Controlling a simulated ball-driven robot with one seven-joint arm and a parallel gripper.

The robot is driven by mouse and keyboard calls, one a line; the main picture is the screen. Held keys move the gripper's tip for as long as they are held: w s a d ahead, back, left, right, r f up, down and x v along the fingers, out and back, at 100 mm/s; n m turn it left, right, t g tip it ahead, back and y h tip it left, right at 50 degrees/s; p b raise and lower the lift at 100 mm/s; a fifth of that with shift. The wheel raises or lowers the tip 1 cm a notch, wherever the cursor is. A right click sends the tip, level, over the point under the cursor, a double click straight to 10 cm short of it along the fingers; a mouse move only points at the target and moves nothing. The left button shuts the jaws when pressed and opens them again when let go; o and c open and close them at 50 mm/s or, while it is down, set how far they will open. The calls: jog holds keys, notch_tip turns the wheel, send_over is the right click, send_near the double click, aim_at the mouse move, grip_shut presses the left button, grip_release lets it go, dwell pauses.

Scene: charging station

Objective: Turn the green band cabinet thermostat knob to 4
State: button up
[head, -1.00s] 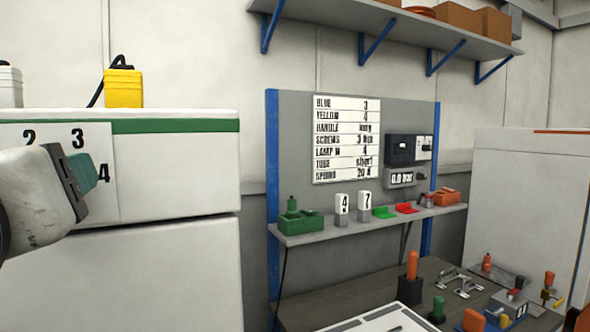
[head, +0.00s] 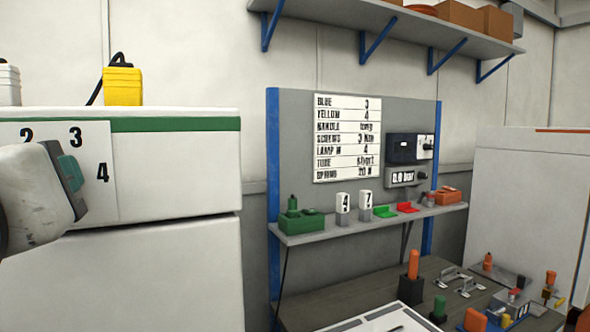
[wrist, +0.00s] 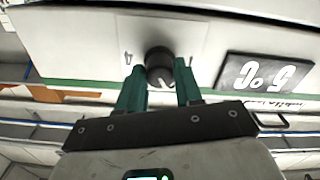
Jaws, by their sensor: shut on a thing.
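The green band cabinet (head: 180,180) stands at the left in the head view, white with a green stripe near its top. Its dial panel shows 2, 3 and 4; my gripper (head: 70,178) covers the knob there. In the wrist view the dark round thermostat knob (wrist: 159,62) sits on the white front between my green fingers. My gripper (wrist: 160,82) is shut on it. A pale mark shows on the knob's lower right. In this upside-down view a 4 lies left of the knob and a 1 right of it.
A dark display (wrist: 262,75) beside the knob appears to read 5 °C, upside down. A yellow container (head: 123,87) stands on the cabinet. A pegboard shelf (head: 370,222) with small parts and a cluttered bench (head: 340,295) are to the right.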

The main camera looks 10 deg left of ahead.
jog(key=shift+m, duration=0.5)
jog(key=m+b, duration=0.7)
jog(key=m, duration=1.6)
jog(key=shift+f, duration=0.15)
dwell(0.4)
jog(key=o, duration=1)
jog(key=shift+d, duration=0.1)
jog(key=shift+o, duration=0.2)
